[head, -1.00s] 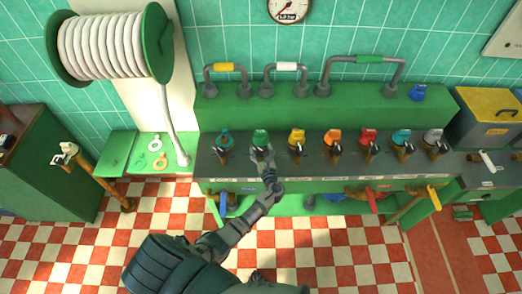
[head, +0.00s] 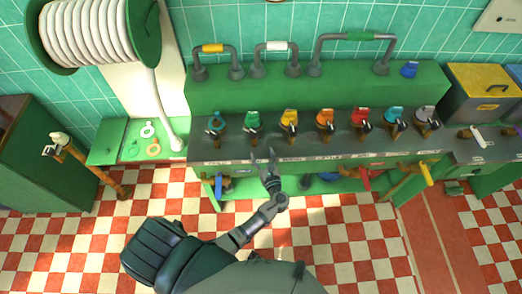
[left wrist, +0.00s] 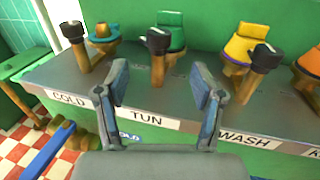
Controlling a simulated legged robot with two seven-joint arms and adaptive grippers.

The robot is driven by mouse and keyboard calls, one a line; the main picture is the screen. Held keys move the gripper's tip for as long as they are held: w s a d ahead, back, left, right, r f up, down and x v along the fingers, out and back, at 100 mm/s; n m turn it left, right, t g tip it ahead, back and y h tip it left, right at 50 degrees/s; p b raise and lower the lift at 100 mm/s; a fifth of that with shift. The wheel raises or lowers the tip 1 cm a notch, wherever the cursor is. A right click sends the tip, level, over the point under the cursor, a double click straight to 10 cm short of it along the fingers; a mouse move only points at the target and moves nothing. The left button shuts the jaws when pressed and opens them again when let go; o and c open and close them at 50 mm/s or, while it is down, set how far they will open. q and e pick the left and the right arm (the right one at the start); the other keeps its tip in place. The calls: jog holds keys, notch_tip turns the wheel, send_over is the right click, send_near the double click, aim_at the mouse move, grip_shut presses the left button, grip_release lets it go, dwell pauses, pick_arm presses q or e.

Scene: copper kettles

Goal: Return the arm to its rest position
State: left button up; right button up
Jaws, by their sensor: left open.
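My left gripper (head: 264,158) is open and empty in the head view, in front of the counter edge below the green kettle-shaped tap. Its two fingers (left wrist: 160,100) show apart in the left wrist view, with the "TUN" label between them. The green tap (head: 253,120) stands on the dark counter just beyond the gripper and is not touched. It also shows in the left wrist view (left wrist: 171,30). My left arm (head: 245,230) reaches up from the bottom of the head view. My right gripper does not show.
The dark counter (head: 300,148) bears a row of coloured taps, with a yellow one (head: 289,120) right of the green. Blue (head: 218,187), red (head: 364,180) and yellow (head: 426,174) handles stick out below. A hose reel (head: 90,35) hangs left. The checkered floor (head: 340,240) is open in front.

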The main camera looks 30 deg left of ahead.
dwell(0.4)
pick_arm(q)
jog(key=s+f+n+g+h, duration=0.2)
jog(key=s+f, duration=0.2)
jog(key=f, duration=0.5)
jog(key=s+f+n+g+h, duration=0.1)
jog(key=s+f+h, duration=0.15)
jog(key=f, duration=0.65)
jog(key=s+f+n+g+h, duration=0.2)
jog(key=s+f, duration=0.2)
jog(key=f, duration=0.4)
jog(key=s+d+f+n+g+h, duration=0.2)
jog(key=s+f+n+g+h, duration=0.2)
jog(key=s+f+n, duration=0.8)
jog(key=s+f+n+g+h, duration=0.1)
jog(key=s+f+n, duration=0.2)
jog(key=s, duration=0.9)
jog(key=s+f+n+g+h, duration=0.1)
jog(key=s+f+n, duration=0.3)
jog(key=s, duration=0.8)
jog(key=shift+s+d+f+n+g, duration=0.2)
jog(key=shift+d+f+n+g, duration=0.1)
jog(key=shift+g, duration=0.1)
